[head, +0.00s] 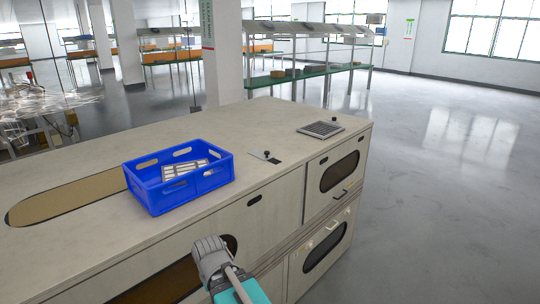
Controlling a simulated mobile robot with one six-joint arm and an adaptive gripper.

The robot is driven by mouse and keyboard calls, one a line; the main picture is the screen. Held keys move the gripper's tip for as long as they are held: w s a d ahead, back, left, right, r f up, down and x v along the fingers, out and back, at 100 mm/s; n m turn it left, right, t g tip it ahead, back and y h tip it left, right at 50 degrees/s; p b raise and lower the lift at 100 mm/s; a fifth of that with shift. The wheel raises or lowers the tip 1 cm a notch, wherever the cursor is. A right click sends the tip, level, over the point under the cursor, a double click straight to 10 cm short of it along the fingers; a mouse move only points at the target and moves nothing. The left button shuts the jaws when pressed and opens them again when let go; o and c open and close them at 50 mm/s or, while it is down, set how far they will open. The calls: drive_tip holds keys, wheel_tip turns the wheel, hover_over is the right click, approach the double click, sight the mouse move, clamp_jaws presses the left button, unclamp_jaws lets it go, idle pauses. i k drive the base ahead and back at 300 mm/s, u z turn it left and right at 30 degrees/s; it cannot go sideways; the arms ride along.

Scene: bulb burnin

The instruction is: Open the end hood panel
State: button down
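The long pale bench-like machine (100,235) has panels with dark oval windows along its side. The end hood panel appears to be the upper one at the right end (316,191); it looks closed, flush with the side, with a dark oval window and a dark bar handle (342,194) near its lower edge. A similar lower panel (307,277) with a light handle (333,226) is below it and also looks closed. The grey end of my arm (212,262) is at the bottom centre, left of both panels and apart from their handles. No fingertips can be made out.
A blue crate (165,201) holding a pale slotted piece stands on the top. A dark grille (321,129) and small black knobs are also on top. Open grey floor (450,220) lies to the right. Shelving racks (310,75) stand behind.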

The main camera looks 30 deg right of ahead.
sight(316, 199)
drive_tip(key=z, duration=1.55)
drive_tip(key=k, duration=0.65)
drive_tip(key=z, duration=0.2)
drive_tip(key=i, duration=1.05)
drive_tip(key=z, duration=0.6)
drive_tip(key=i, duration=0.55)
drive_tip(key=z, duration=0.05)
